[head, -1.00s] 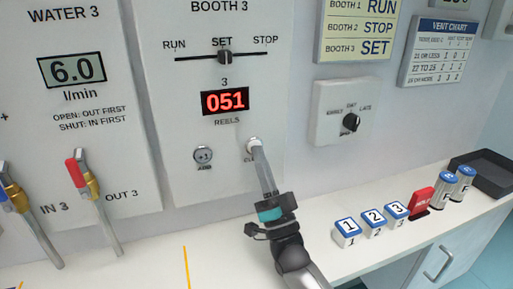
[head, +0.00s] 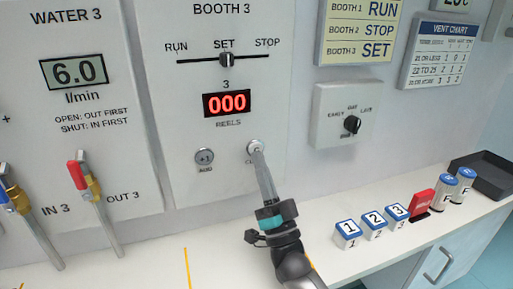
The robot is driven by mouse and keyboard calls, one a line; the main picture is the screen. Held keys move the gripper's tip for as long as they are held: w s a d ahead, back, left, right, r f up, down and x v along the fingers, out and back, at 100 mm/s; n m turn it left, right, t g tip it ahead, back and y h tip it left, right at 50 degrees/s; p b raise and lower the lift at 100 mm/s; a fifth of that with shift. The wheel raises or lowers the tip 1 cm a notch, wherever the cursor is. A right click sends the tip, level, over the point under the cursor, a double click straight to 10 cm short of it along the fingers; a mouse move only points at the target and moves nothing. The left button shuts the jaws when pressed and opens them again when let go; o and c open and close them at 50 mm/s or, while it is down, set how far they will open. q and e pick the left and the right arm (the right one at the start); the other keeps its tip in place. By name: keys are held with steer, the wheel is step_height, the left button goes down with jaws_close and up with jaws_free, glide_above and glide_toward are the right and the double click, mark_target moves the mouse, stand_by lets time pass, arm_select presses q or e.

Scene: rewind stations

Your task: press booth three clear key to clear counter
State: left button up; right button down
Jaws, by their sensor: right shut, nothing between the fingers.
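The booth 3 panel (head: 295,60) stands on the wall. Its red counter display (head: 227,103) reads 000. The round clear key (head: 254,147) is at the lower right of the panel, its label partly hidden by my gripper. My right gripper (head: 257,154) is shut and empty, its tip at the lower edge of the clear key; I cannot tell whether they touch. The round +1 add key (head: 204,157) is to the left of it. The slider (head: 227,60) stands at SET. My left gripper is not in view.
The water 3 panel (head: 70,40) with two pipe valves is at the left. A dial box (head: 342,113) is on the wall at the right. Numbered blocks (head: 347,233), a red holder (head: 421,205), blue-topped cans (head: 447,187) and a black tray (head: 482,176) stand on the counter.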

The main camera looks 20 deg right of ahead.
steer(key=shift+s+r, duration=0.1)
steer(key=shift+s, duration=0.05)
steer(key=s+p, duration=0.2)
steer(key=s, duration=0.3)
steer(key=shift+p, duration=0.4)
steer(key=shift+d, duration=0.1)
stand_by(0.3)
